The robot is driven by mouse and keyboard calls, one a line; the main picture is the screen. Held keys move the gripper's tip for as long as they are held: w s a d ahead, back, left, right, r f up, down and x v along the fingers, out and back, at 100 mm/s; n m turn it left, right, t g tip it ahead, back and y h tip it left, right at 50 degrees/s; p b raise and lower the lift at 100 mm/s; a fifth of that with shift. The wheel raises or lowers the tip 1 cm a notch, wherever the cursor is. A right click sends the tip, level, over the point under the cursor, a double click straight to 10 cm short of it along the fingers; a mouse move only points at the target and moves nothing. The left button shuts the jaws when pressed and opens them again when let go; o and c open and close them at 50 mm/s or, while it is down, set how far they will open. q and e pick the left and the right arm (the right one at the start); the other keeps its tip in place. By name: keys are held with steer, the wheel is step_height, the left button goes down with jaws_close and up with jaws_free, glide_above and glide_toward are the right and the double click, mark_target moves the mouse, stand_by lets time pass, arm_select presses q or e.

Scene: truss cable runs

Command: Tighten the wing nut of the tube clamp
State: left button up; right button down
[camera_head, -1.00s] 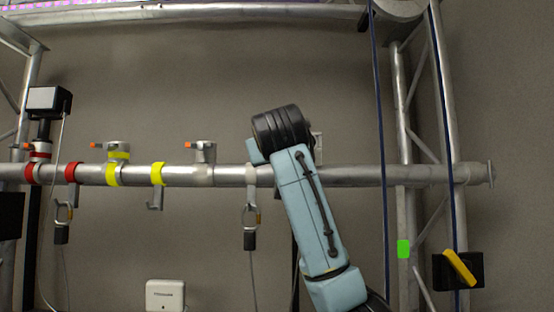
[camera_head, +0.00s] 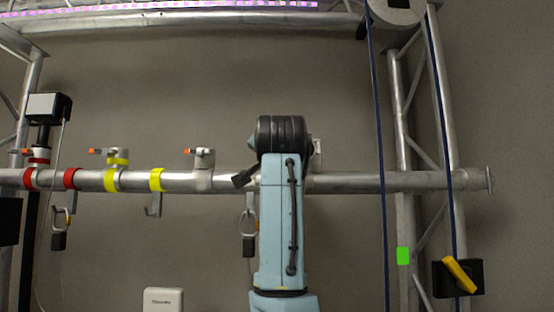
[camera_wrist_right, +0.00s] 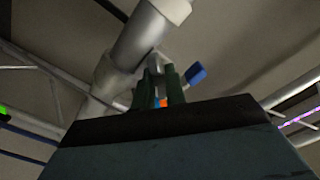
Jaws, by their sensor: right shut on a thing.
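In the right wrist view, the dark green fingers of my right gripper (camera_wrist_right: 160,74) are closed around a narrow grey part, which I take to be the wing nut (camera_wrist_right: 154,64) of the tube clamp. A small orange patch (camera_wrist_right: 163,103) shows low between the fingers, and a blue tab (camera_wrist_right: 196,73) sticks out to their right. The silver tube (camera_wrist_right: 140,35) runs just beyond. In the head view, my black wrist and light blue forearm cover this clamp and my right fingertips. My left gripper is in neither current view.
In the head view, the horizontal tube (camera_head: 345,181) carries a clamp with an orange-tipped part (camera_head: 203,156), yellow bands (camera_head: 157,180) and red bands (camera_head: 70,179). A carabiner with a cable (camera_head: 249,222) hangs just left of my forearm. Dark blue ropes (camera_head: 378,140) hang at the right.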

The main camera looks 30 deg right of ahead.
steer(key=m+p, duration=0.2)
steer(key=m, duration=0.3)
steer(key=shift+r+m, duration=0.1)
steer(key=shift+m, duration=0.3)
steer(key=m+p, duration=0.1)
steer(key=m, duration=0.2)
steer(key=shift+d+p, duration=0.1)
steer(key=shift+p, duration=0.25)
steer(key=shift+m+p, duration=0.3)
steer(key=shift+m, duration=0.5)
steer(key=shift+f, duration=0.25)
steer(key=c, duration=1.5)
jaws_free()
steer(key=shift+s, duration=0.1)
steer(key=shift+o, duration=0.3)
